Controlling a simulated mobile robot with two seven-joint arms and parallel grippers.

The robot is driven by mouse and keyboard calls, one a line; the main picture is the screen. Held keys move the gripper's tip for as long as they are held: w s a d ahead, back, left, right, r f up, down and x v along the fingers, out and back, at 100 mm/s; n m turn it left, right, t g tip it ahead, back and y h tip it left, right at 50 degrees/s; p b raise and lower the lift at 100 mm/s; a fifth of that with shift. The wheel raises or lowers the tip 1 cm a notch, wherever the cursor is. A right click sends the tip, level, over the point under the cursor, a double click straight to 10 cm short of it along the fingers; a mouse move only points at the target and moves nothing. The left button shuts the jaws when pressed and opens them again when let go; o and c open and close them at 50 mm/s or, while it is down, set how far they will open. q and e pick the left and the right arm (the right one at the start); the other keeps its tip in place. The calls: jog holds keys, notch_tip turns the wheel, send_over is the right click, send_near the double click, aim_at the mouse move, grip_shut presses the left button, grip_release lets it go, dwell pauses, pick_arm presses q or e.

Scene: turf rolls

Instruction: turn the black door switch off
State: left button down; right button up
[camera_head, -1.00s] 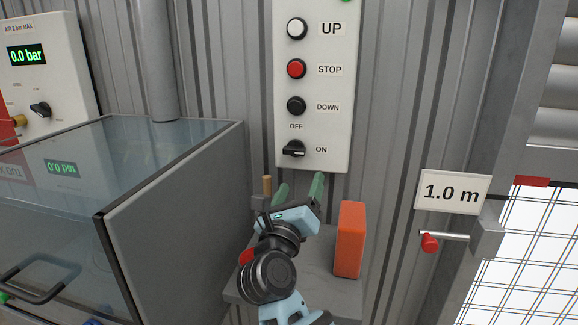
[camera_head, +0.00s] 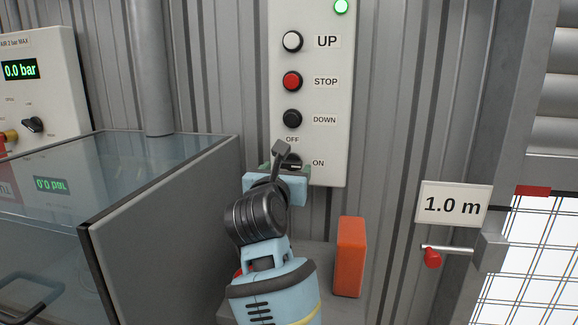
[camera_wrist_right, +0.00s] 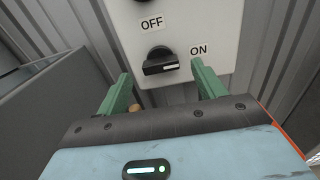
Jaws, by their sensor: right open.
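The black door switch (camera_head: 293,160) is the lowest control on the white panel (camera_head: 333,165), beside the ON label and below the OFF label. In the right wrist view the switch (camera_wrist_right: 160,62) has its handle's white mark turned toward ON. My right gripper (camera_head: 284,168) is in front of the switch, and my wrist covers part of it in the head view. In the wrist view my right gripper (camera_wrist_right: 160,78) is open, with one green finger on each side of the switch and a gap to it. My left gripper is not in view.
Above the switch are the white UP button (camera_head: 292,41), red STOP button (camera_head: 291,81) and black DOWN button (camera_head: 292,119). A green lamp (camera_head: 341,6) is lit. A glass-topped cabinet (camera_head: 150,200) stands left; an orange block (camera_head: 350,258) is below the panel.

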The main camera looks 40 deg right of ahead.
aim_at(290, 165)
jog(key=x, duration=0.3)
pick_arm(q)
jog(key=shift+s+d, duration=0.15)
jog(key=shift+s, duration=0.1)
pick_arm(e)
jog(key=shift+w+d, duration=0.2)
